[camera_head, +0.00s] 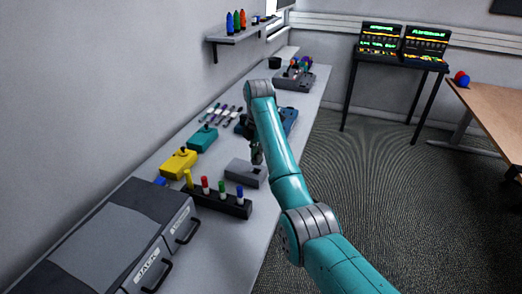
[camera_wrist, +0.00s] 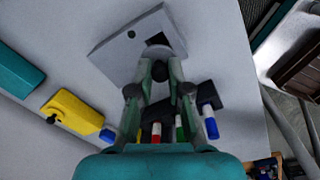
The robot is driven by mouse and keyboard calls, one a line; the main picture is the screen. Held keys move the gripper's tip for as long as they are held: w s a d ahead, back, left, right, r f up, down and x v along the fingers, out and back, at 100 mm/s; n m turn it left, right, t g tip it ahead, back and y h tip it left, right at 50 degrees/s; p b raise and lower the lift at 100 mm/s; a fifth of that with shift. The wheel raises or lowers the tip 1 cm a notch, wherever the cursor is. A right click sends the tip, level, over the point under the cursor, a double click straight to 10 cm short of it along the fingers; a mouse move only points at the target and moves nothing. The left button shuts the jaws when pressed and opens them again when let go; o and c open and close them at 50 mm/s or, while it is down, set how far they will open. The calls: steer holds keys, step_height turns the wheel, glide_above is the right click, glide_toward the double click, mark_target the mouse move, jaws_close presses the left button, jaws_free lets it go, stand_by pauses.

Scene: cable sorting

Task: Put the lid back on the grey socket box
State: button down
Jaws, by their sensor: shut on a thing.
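The grey socket box (camera_head: 239,170) sits on the bench, behind the black rack of coloured pegs. In the wrist view its pale grey top (camera_wrist: 118,46) shows a small round dark spot and a dark square patch. My gripper (camera_head: 258,160) is over the right part of the box, pointing down. In the wrist view the fingertips (camera_wrist: 160,70) are close together at the edge of the dark patch. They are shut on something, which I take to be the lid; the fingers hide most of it. I cannot tell whether the lid touches the box.
The black rack (camera_head: 217,201) holds several coloured pegs close in front. A yellow box (camera_head: 178,164) and a teal box (camera_head: 202,139) stand to the left. A large dark case (camera_head: 120,225) fills the near bench. Several cables (camera_head: 222,114) lie farther back.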

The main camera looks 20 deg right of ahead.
mark_target(257, 164)
steer(key=shift+a+f, duration=0.1)
steer(key=shift+f, duration=2.35)
steer(key=shift+s+f, duration=0.15)
steer(key=shift+f, duration=0.05)
steer(key=shift+r, duration=0.6)
steer(key=shift+f, duration=0.25)
stand_by(0.5)
steer(key=c, duration=0.6)
jaws_free()
steer(key=shift+o, duration=0.2)
steer(key=shift+r, duration=0.15)
steer(key=shift+r, duration=3.4)
